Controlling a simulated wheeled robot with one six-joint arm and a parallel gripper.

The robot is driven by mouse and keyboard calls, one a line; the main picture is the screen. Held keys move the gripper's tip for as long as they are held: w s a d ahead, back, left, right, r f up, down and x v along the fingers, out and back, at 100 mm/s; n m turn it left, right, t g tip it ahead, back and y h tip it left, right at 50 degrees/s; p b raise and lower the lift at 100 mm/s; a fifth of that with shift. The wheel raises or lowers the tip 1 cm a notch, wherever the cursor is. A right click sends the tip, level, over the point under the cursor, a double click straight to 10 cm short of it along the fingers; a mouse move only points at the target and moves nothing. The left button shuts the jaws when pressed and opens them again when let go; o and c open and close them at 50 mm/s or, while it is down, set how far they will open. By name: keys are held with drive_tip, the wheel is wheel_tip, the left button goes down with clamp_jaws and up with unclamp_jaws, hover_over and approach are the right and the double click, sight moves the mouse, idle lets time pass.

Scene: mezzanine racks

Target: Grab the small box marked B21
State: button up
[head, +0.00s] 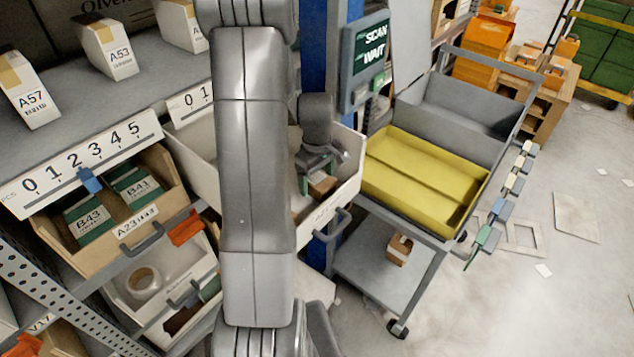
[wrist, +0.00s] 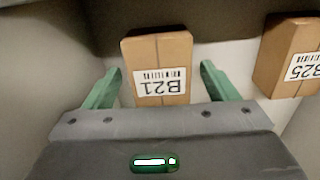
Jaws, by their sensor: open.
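The small brown box marked B21 (wrist: 159,52) lies in a pale drawer, seen in the wrist view with its label upside down. My gripper (wrist: 160,82) is open, with one green finger on each side of the box's near part. I cannot tell whether the fingers touch it. In the head view my gripper (head: 314,172) is down inside the open white drawer (head: 347,184), with a brown box (head: 322,186) at its fingers. The label on that box cannot be read there, and my arm hides much of the drawer.
A box marked B25 (wrist: 290,58) lies to the right in the same drawer. A cart with a yellow tray (head: 425,180) stands right of the drawer. A drawer with boxes B43 (head: 88,217) and B41 (head: 137,187) is at left.

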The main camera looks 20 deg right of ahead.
drive_tip(key=shift+f, duration=0.4)
drive_tip(key=c, duration=1.1)
drive_tip(key=shift+r, duration=0.1)
